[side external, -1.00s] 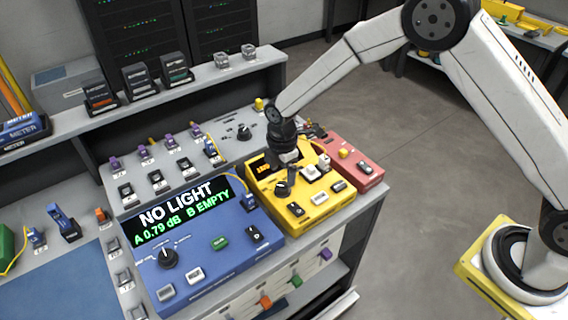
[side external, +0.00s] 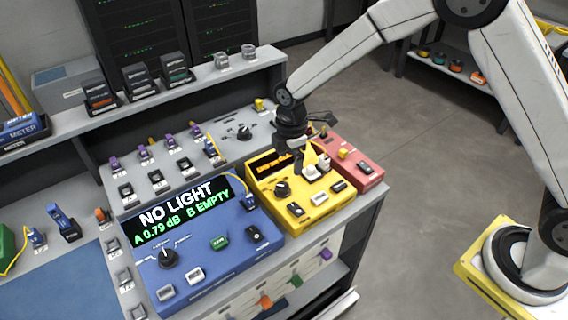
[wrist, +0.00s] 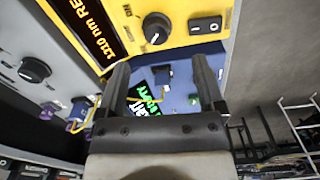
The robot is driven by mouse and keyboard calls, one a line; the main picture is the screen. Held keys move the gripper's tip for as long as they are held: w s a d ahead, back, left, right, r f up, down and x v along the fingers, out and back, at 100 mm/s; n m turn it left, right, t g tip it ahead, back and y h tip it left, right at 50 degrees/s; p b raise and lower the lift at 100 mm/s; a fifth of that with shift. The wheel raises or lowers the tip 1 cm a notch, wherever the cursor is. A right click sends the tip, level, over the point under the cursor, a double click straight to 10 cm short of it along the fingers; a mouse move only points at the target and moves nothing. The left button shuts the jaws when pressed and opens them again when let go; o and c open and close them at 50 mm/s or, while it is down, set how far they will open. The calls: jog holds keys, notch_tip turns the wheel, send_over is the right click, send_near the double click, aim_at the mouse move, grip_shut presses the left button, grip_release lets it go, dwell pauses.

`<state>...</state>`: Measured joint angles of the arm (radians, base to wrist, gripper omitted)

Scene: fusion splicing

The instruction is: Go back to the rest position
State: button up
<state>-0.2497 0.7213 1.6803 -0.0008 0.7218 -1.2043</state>
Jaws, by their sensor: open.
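My gripper (side external: 298,160) is above the back part of the yellow box (side external: 308,212) in the side view. In the wrist view my gripper (wrist: 160,75) shows two dark fingers spread apart with nothing between them. The yellow box (wrist: 185,12) fills the top of the wrist view, with its orange lettering, black knob and rocker switch. Whether the fingertips touch the box cannot be told from the side view.
The blue meter (side external: 215,262) reads NO LIGHT, A 0.79 dB, B EMPTY and stands left of the yellow box. A red box (side external: 352,165) stands to its right. A shelf (side external: 215,78) with several small modules runs behind. Open floor (side external: 425,180) lies to the right.

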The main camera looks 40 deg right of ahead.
jog(key=s+d+r+m+t, duration=0.1)
jog(key=s+d+r+m, duration=0.2)
jog(key=s+d+m, duration=0.3)
jog(key=s+d+r+m+t, duration=0.1)
jog(key=s+d+r+m, duration=0.2)
jog(key=s+d+m, duration=0.3)
jog(key=s+m, duration=0.4)
jog(key=s, duration=0.3)
jog(key=shift+r+m, duration=0.25)
jog(key=shift+m, duration=0.05)
